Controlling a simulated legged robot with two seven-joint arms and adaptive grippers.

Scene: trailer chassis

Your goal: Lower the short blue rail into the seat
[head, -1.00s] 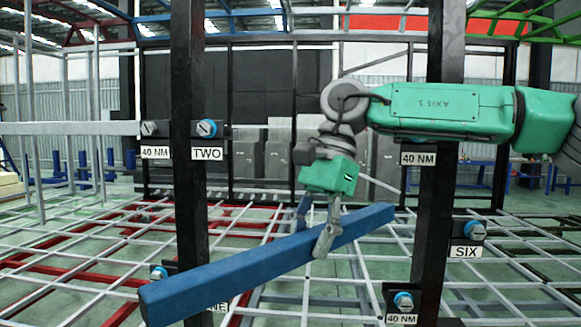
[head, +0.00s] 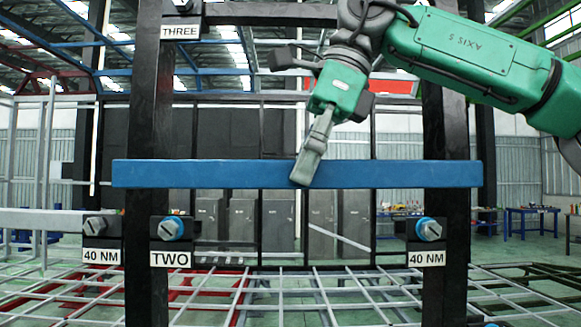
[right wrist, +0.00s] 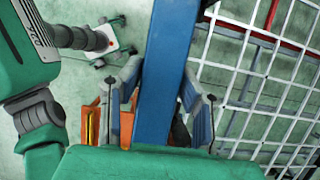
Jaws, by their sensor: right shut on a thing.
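The short blue rail (head: 220,174) hangs level across the two black uprights in the head view. It also shows in the right wrist view (right wrist: 168,60), running between the finger pads. My right gripper (head: 303,178) is shut on the rail near its middle and reaches down from above; it also shows in the right wrist view (right wrist: 160,95). Below the rail's ends are a left bracket with a blue-collared bolt (head: 171,229) above the TWO label and a right one (head: 429,229) above a 40 NM label. A gap shows between rail and brackets. I cannot tell their depth apart. My left gripper is not in view.
The left black upright (head: 147,285) and right black upright (head: 446,125) stand close to the rail. A grey rail (head: 60,222) lies at the left, ending at another 40 NM bolt (head: 95,226). A grid of pale bars (head: 300,295) spreads low behind.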

